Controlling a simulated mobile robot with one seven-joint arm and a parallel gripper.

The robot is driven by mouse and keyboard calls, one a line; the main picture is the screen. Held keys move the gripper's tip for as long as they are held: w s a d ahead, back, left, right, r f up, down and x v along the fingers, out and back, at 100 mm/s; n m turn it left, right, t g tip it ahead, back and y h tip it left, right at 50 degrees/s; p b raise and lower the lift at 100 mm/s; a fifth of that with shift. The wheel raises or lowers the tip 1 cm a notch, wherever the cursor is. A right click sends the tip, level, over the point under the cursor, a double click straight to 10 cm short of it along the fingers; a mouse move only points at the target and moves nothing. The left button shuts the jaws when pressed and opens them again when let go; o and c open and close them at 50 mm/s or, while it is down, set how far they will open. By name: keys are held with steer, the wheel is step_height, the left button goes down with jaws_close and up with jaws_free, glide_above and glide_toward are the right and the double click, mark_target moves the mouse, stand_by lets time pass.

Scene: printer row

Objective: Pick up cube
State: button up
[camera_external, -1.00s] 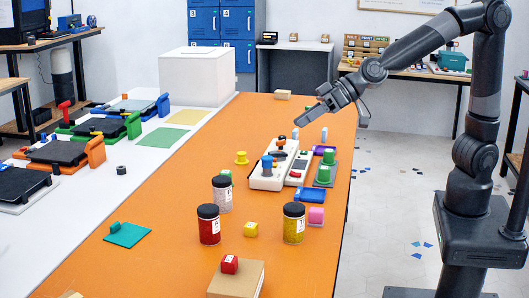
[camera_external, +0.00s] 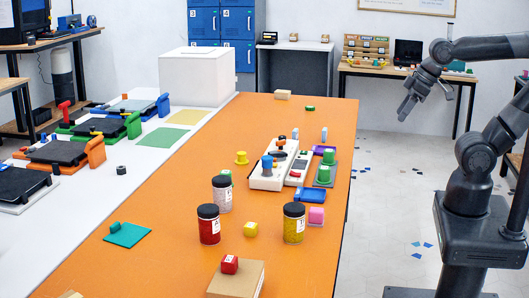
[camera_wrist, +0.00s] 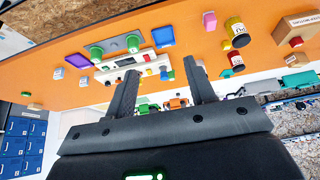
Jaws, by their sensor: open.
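Several block-like things could be the cube; the frames do not show which one. A yellow cube (camera_external: 251,229) lies between two jars, and a pink block (camera_external: 316,216) lies near the right edge.
The orange table (camera_external: 180,245) carries a red jar (camera_external: 209,225), a yellow jar (camera_external: 293,224), a pale jar (camera_external: 222,194) and a white button panel (camera_external: 267,178). A green puck (camera_external: 309,108) lies at the far end. The white box (camera_external: 197,77) stands beyond the left edge.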

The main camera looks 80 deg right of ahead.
mark_target(252, 224)
steer(key=shift+o, duration=0.5)
steer(key=shift+w, duration=0.1)
